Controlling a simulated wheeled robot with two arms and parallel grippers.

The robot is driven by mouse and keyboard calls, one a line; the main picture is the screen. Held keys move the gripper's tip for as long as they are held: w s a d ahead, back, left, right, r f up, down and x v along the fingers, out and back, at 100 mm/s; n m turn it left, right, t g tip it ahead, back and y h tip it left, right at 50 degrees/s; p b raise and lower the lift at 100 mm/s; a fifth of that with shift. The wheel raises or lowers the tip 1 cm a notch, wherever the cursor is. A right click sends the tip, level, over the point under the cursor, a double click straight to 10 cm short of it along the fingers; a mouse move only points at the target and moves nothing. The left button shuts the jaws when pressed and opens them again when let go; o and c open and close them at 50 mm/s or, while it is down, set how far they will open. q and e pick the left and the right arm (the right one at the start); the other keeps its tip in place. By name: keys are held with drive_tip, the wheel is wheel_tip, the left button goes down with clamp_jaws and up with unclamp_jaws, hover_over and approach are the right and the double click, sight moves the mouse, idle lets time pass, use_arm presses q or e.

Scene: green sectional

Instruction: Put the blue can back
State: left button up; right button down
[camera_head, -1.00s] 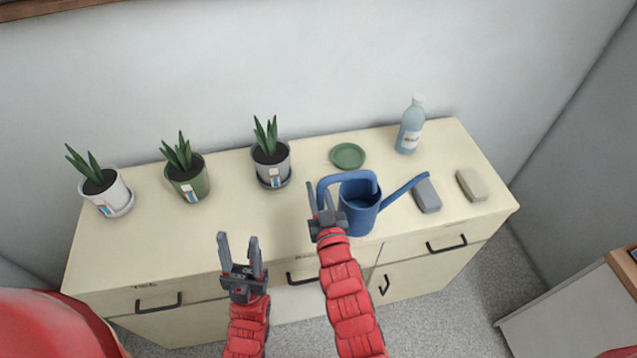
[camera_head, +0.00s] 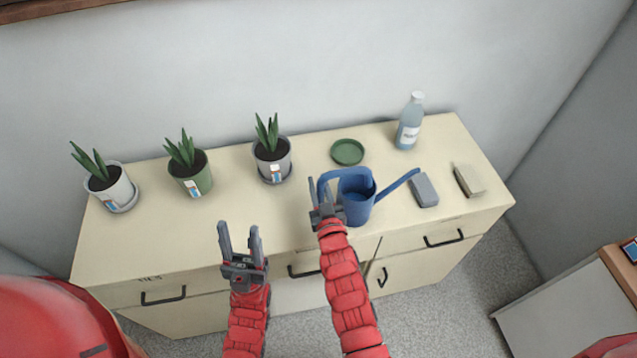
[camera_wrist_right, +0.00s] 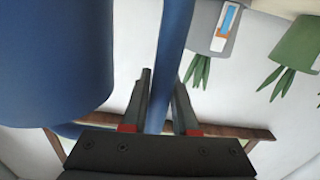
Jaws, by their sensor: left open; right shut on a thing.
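The blue watering can (camera_head: 357,200) is upright at the front of the cabinet top, its spout pointing right. My right gripper (camera_head: 322,203) is shut on the can's handle on its left side. In the right wrist view the handle (camera_wrist_right: 172,60) runs between the fingers (camera_wrist_right: 160,105), with the can's body (camera_wrist_right: 50,60) at left. I cannot tell whether the can's base touches the cabinet top.
On the cabinet top (camera_head: 230,225) stand a white pot (camera_head: 118,193), a green pot (camera_head: 193,180), a grey pot (camera_head: 272,165), a green saucer (camera_head: 347,152), a bottle (camera_head: 409,125), a grey block (camera_head: 424,190) and a beige block (camera_head: 468,181). The front left is clear.

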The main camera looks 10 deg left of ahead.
drive_tip(key=c, duration=0.7)
unclamp_jaws()
